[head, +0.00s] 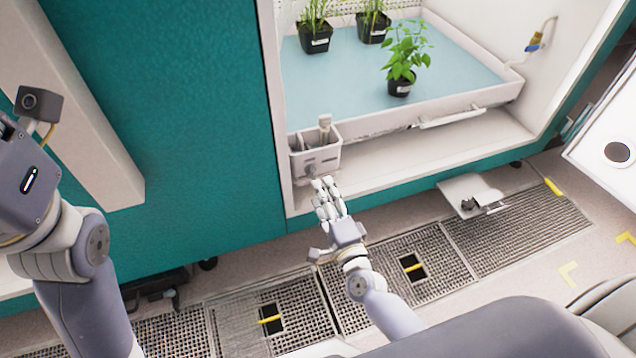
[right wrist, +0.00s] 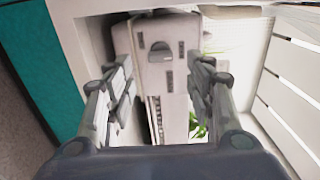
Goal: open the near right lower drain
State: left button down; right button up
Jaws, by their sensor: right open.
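The open growth chamber holds a wide tray (head: 385,122) with a pale blue floor. A small whitish box (head: 330,157) sits at the tray's near left corner, with a grey knob (head: 311,170) low on its front; I cannot tell for sure that this is the drain. My right gripper (head: 324,186) is open and empty, just in front of and below the knob. In the right wrist view the open fingers stand on either side of the box (right wrist: 152,80), with a dark rounded part (right wrist: 160,52) on its face between them. My left gripper is out of view.
Potted plants (head: 400,87) stand on the tray. A white ledge (head: 440,152) runs below it, and a teal wall (head: 210,100) rises to the left. Floor grates (head: 520,232) lie below, with a small white panel (head: 472,192) above them. An open white door (head: 605,150) is at the right.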

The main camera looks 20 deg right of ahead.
jog(key=s, duration=0.5)
jog(key=shift+s+d, duration=0.1)
jog(key=shift+s, duration=0.3)
jog(key=shift+r, duration=0.1)
